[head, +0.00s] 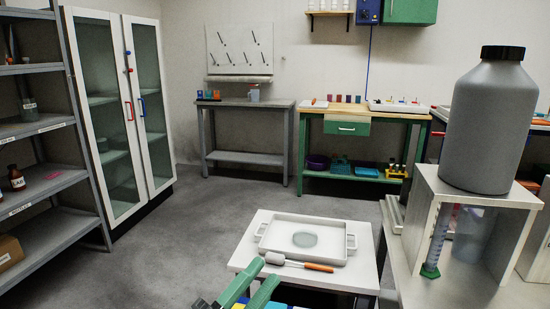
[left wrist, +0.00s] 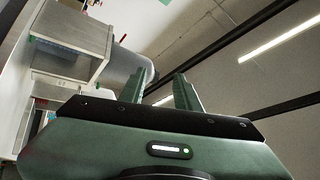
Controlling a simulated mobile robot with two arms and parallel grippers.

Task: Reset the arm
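My left gripper (head: 261,274) shows its green fingers at the bottom edge of the head view, in front of the small white table (head: 365,240). In the left wrist view its two fingers (left wrist: 160,76) stand apart with nothing between them, so it is open and empty. That view is tilted and looks up past the fingers toward the ceiling. My right gripper is in neither view.
At right a big grey bottle (head: 488,125) stands on a white box-like stand (head: 425,182). Open floor (head: 190,230) lies left.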

